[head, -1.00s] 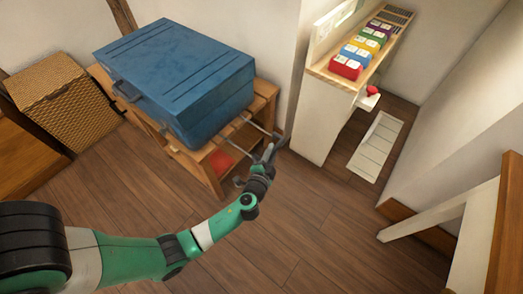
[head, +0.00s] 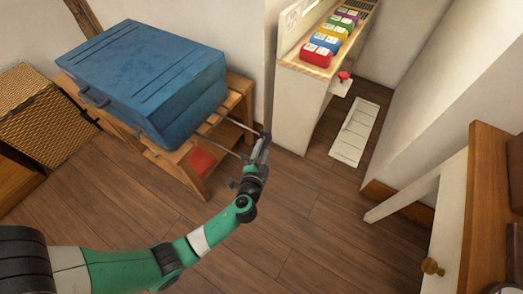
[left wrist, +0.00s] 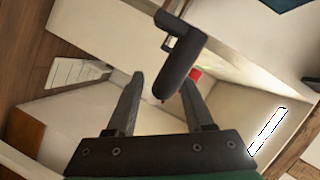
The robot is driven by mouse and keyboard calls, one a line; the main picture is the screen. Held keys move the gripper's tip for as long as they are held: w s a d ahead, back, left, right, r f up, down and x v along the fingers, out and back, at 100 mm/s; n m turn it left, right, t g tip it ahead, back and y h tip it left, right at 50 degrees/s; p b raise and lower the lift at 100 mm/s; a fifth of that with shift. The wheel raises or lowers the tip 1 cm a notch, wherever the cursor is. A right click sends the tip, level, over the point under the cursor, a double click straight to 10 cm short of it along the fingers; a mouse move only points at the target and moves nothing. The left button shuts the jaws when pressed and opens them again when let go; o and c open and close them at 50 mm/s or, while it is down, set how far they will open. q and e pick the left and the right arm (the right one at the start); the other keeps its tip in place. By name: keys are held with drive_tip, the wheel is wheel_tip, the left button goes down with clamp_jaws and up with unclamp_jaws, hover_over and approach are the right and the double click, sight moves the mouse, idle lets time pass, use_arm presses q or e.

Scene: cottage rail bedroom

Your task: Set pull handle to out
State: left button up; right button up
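The blue suitcase (head: 150,75) lies flat on a slatted wooden stand. Two thin rods run from its right side to the dark pull handle (head: 266,136), which stands out from the case in the head view. My left gripper (head: 258,158) is at this handle, its fingers overlapping it. In the left wrist view the dark grip (left wrist: 182,52) is just beyond the open fingers (left wrist: 162,84), with its lower end between the tips, close to the right one. I cannot tell whether they touch. My right gripper is not in view.
The wooden stand (head: 197,178) holds a red item on its lower shelf. A white shelf unit (head: 300,105) with colourful boxes stands just beyond the handle. A desk with a knob (head: 432,267) is at the right. The floor (head: 300,220) between is clear.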

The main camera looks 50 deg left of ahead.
use_arm(q)
drive_tip(key=shift+s, duration=0.1)
drive_tip(key=p+v, duration=1)
drive_tip(key=v, duration=0.1)
drive_tip(key=shift+p, duration=0.3)
drive_tip(key=shift+s+d+r, duration=0.1)
drive_tip(key=shift+s+d, duration=0.05)
